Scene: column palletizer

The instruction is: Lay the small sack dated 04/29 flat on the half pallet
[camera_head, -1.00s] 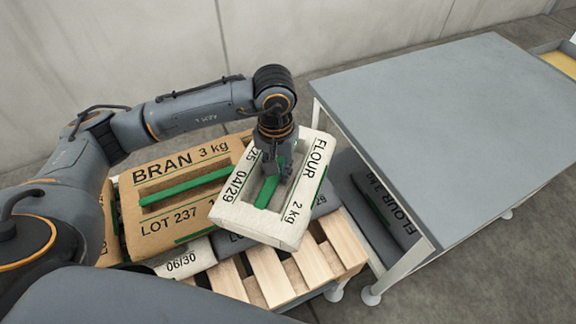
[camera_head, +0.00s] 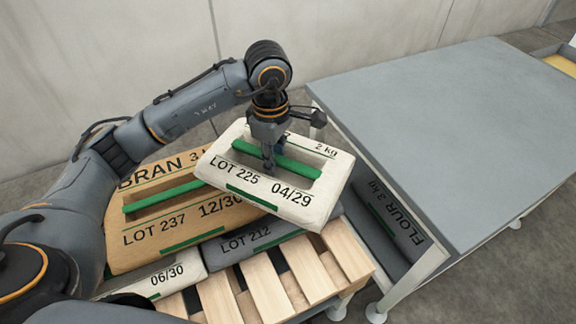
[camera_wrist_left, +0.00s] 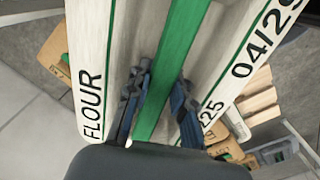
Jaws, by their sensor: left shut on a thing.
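The white flour sack dated 04/29 (camera_head: 232,180) is held up by my left gripper (camera_head: 276,160), which is shut on the sack's green handle strip. In the head view the sack is slightly tilted, above the pallet's stacked sacks, and overlaps the brown bran sack. In the left wrist view the gripper fingers (camera_wrist_left: 158,110) straddle the green strip, with the sack's white sides (camera_wrist_left: 92,60) around them. The half pallet (camera_head: 262,283) shows bare wooden slats at its front right. My right gripper is not in view.
A brown bran sack (camera_head: 150,238) dated 12/30 lies at the left of the pallet. A grey sack (camera_head: 240,244) marked LOT 212 and a white sack dated 06/30 (camera_head: 160,275) lie lower. A grey table (camera_head: 440,130) stands at right, with a dark flour sack (camera_head: 385,215) beneath its top.

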